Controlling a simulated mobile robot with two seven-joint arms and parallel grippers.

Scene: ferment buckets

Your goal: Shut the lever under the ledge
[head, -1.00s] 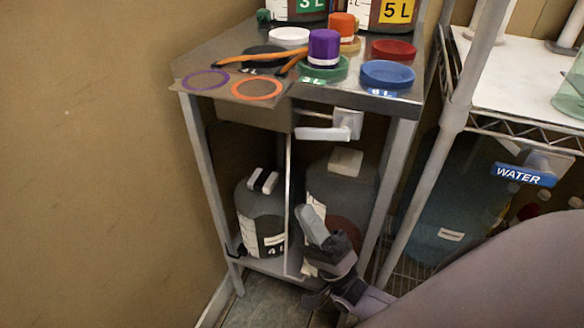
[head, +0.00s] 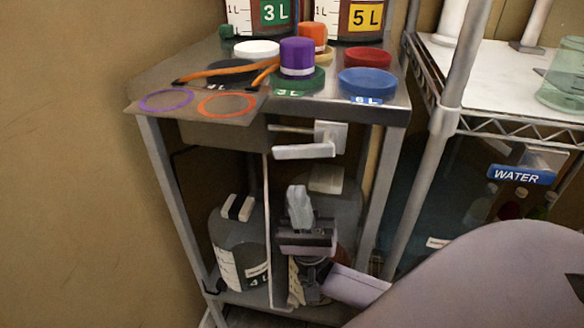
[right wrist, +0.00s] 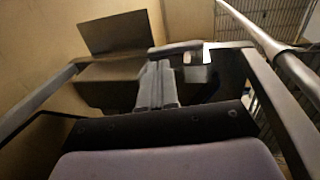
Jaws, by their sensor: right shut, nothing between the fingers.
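The lever is a pale grey-white handle (head: 305,151) on a square mount (head: 330,136), below the front ledge of the metal table (head: 390,112). The handle points left, roughly level. A pale bar (right wrist: 176,47), likely the same handle, shows beyond my fingers in the right wrist view. My right gripper (head: 298,192) is shut and empty, fingers pointing up, below the handle with a visible gap in the head view. Its shut fingers also show in the right wrist view (right wrist: 157,82). My left gripper is in neither view.
Dark bottles stand on the lower shelf, one marked 4 L (head: 240,245) left of a thin upright divider (head: 268,225). My right forearm covers the lower right. Table legs flank the opening. Lids and a purple cap (head: 297,57) sit on top. A wire rack (head: 540,130) stands right.

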